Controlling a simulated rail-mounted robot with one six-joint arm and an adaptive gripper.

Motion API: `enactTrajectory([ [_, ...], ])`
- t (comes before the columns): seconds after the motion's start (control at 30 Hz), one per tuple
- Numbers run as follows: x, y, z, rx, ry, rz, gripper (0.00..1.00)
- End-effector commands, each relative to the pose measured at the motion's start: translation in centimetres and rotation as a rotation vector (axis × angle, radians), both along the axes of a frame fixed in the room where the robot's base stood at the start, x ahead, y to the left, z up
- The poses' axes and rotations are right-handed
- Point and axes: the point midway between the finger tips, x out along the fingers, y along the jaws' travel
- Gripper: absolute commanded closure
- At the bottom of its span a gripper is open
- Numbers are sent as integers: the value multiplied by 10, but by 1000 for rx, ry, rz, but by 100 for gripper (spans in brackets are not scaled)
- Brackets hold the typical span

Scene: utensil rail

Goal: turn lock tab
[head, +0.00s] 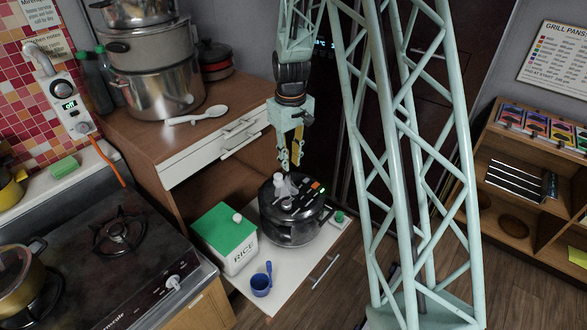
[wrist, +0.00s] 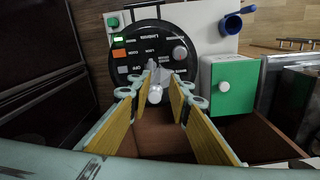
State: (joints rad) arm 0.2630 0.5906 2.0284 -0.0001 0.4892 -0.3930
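The dark round cooker (head: 290,222) sits on the white pull-out shelf. Its black lid (wrist: 125,62) carries labelled buttons, an orange button, a green-lit display and a round grey knob (wrist: 180,53). A pale grey tab-like piece (head: 283,187) stands up from the lid; I take it for the lock tab. In the wrist view a pale rounded end (wrist: 155,94) of it shows between my fingers. My gripper (head: 290,165) points down just above the lid. In the wrist view its yellow-padded fingers (wrist: 161,80) are apart on either side of the piece; contact cannot be told.
A white rice box (head: 226,242) with a green lid and a blue cup (head: 261,282) stand close beside the cooker on the shelf (head: 300,268). The stove (head: 110,265) is at left. Stacked pots (head: 160,80) and a white spoon (head: 197,115) are on the wooden counter behind.

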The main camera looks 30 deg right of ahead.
Motion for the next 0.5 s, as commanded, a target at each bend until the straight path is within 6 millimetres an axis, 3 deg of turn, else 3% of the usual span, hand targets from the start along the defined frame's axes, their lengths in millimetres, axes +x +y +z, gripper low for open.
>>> enactTrajectory([
  [0.2, 9, -14, -37, 5, 20, 7, 82],
  [0.5, 15, -24, -65, 9, 32, 13, 82],
])
